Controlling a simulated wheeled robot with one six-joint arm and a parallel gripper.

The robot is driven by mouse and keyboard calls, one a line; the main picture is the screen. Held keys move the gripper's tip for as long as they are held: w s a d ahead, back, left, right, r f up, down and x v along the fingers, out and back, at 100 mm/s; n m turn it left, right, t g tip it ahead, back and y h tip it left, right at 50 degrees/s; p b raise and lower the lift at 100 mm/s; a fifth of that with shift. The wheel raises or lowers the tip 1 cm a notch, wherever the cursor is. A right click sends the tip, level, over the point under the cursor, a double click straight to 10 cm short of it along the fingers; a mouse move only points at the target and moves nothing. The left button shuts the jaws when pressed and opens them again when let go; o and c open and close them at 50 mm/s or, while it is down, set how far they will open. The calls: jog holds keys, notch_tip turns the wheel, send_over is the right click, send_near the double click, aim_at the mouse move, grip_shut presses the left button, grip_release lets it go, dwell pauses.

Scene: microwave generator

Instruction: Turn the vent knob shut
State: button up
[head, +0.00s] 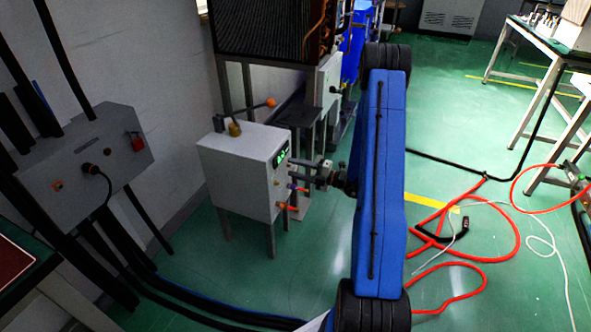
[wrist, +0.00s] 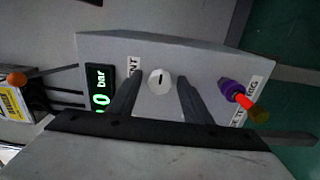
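The vent knob (wrist: 160,81) is a small round white knob with a short dark line on its face. It sits on the grey front panel (wrist: 205,72) of a box, beside a partly hidden label ending in "NT". My gripper (wrist: 156,88) is open, with one dark finger on each side of the knob in the wrist view. A gap shows between each finger and the knob, and I cannot tell how deep the fingertips reach. In the head view my gripper (head: 303,172) is at the front of the grey box (head: 240,170); I cannot make out the knob there.
A green display (wrist: 101,90) reading "0 bar" is left of the knob in the wrist view. A purple and orange fitting (wrist: 240,97) juts out on the right. An orange-ended lever (head: 271,102) is on the box top. Red hoses (head: 470,250) lie on the floor.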

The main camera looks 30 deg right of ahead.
jog(key=v, duration=1.7)
jog(key=shift+s+d, duration=0.15)
dwell(0.3)
